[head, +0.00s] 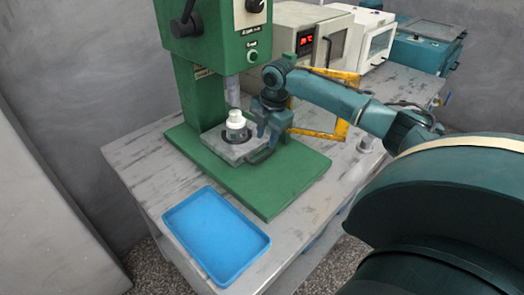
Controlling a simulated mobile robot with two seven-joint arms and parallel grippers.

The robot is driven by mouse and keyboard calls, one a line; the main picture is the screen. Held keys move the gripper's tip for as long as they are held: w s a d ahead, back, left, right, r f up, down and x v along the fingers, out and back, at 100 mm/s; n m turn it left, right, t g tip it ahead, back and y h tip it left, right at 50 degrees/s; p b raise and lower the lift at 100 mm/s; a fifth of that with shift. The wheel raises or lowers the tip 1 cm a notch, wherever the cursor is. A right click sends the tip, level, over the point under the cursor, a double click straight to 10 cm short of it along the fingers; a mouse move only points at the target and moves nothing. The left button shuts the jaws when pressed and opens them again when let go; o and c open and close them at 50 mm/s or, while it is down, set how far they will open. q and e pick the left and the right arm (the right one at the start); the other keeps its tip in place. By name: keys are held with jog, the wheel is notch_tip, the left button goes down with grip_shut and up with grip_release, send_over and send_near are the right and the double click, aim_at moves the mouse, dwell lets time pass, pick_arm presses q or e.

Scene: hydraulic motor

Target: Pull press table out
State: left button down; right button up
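The press table (222,150) is a grey square plate on the green base of the press (190,100). A dark handle (262,156) sits on its front right edge. A white stepped part (236,121) stands upright in a dark ring on the plate, under the grey press ram (232,90). My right gripper (267,136) points down just above and behind the handle, to the right of the white part. Its fingers look apart, with nothing seen between them. I cannot tell whether a finger touches the handle. My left gripper is out of view.
An empty blue tray (216,232) lies on the grey workbench (140,160) in front of the press. A yellow frame (338,110) stands behind my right arm. A beige box with a red display (305,42) and other machines line the back.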

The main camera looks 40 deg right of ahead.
aim_at(262, 157)
jog(key=f, duration=0.2)
jog(key=w+f, duration=0.1)
jog(key=f, duration=0.4)
jog(key=shift+w+f, duration=0.15)
jog(key=shift+w, duration=0.1)
jog(key=shift+a, duration=0.1)
jog(key=shift+c, duration=0.5)
grip_shut()
